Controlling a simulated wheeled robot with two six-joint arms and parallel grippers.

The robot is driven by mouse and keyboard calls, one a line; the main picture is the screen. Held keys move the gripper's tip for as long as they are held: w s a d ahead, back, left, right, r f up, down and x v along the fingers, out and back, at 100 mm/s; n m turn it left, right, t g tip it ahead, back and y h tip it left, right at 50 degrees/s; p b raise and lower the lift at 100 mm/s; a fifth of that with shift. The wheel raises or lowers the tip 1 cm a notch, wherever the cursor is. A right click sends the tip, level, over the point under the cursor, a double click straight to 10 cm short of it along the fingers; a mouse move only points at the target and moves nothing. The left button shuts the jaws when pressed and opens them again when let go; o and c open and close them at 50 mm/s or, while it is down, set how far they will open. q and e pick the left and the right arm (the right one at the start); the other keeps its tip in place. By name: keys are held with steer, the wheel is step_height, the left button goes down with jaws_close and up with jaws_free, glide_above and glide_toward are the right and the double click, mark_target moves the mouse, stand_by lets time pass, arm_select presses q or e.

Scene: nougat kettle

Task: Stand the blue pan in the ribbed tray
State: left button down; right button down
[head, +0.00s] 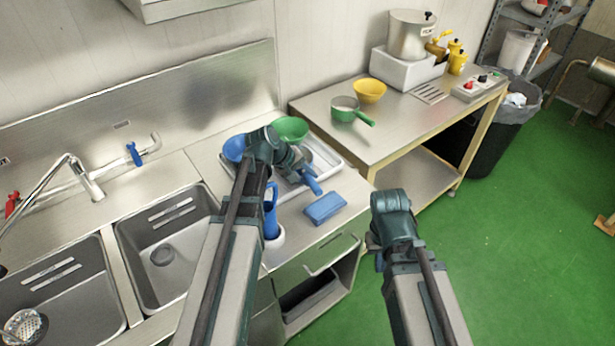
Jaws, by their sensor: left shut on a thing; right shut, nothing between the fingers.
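The ribbed tray (349,166) is a pale, low-walled tray on the steel counter right of the sinks, partly hidden by my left arm. The blue pan's handle (312,184) sticks out toward the front right from my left gripper (301,172). My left gripper is shut on the pan over the tray. The pan's body is mostly hidden by the gripper, so I cannot tell its tilt or whether it touches the tray. My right gripper (377,252) is shut and empty, low in front of the counter; its fingers are mostly hidden by its own arm.
A green bowl (290,129) and a blue bowl (234,148) stand at the tray's back. A blue sponge-like block (325,207) and a white holder (275,240) with a blue-handled tool are in front. A green-handled pan (346,108) sits on the right table.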

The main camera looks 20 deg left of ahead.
arm_select(q)
steer(key=shift+s+d+f+b, duration=0.15)
steer(key=shift+s+f+b, duration=0.55)
steer(key=shift+b, duration=0.3)
stand_by(0.5)
steer(key=c, duration=0.9)
jaws_free()
steer(key=shift+w+f, duration=0.25)
steer(key=shift+w, duration=0.1)
steer(key=shift+o, duration=1)
steer(key=shift+d, duration=0.1)
steer(key=shift+o, duration=0.8)
steer(key=shift+r, duration=0.1)
